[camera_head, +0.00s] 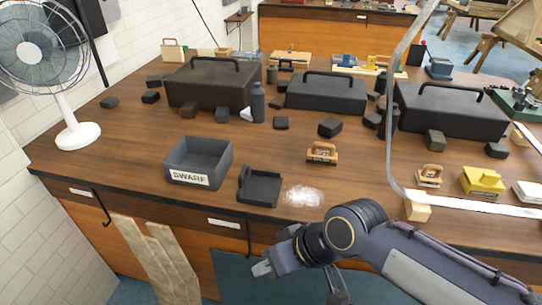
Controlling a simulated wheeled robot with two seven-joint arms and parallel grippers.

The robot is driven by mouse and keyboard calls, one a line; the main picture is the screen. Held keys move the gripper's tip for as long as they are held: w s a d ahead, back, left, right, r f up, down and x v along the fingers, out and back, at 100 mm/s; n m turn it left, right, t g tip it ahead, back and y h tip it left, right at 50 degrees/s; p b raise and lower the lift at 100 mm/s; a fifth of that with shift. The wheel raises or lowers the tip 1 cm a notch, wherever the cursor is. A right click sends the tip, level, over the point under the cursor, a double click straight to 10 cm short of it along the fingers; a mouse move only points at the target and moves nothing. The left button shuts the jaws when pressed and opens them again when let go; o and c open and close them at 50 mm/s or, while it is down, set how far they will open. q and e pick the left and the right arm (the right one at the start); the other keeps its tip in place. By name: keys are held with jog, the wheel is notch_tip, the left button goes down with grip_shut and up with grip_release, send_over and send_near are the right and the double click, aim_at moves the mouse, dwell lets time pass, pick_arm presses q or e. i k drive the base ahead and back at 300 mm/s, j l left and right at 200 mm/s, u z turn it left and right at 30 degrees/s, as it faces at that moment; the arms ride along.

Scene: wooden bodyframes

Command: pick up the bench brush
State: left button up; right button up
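A small wooden block with a loop handle and a dark label, which looks like the bench brush (322,153), sits on the brown bench top right of centre. A similar wooden handled piece (429,177) stands further right, so I cannot be sure which is the brush. My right gripper (263,268) hangs over the front edge of the bench, low in the view, below and left of the brush and well apart from it. Its fingers are small and partly hidden, so its opening is unclear. I see no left gripper.
A pale swarf pile (303,196) lies beside a black dustpan (259,188); a grey SWARF bin (198,162) stands left of it. Dark toolboxes (214,84) line the back. A yellow block (481,181) is at right. A clear strip (388,160) curves down on the right.

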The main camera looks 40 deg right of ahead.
aim_at(314, 156)
jog(key=k+z, duration=0.15)
jog(key=z, duration=1.5)
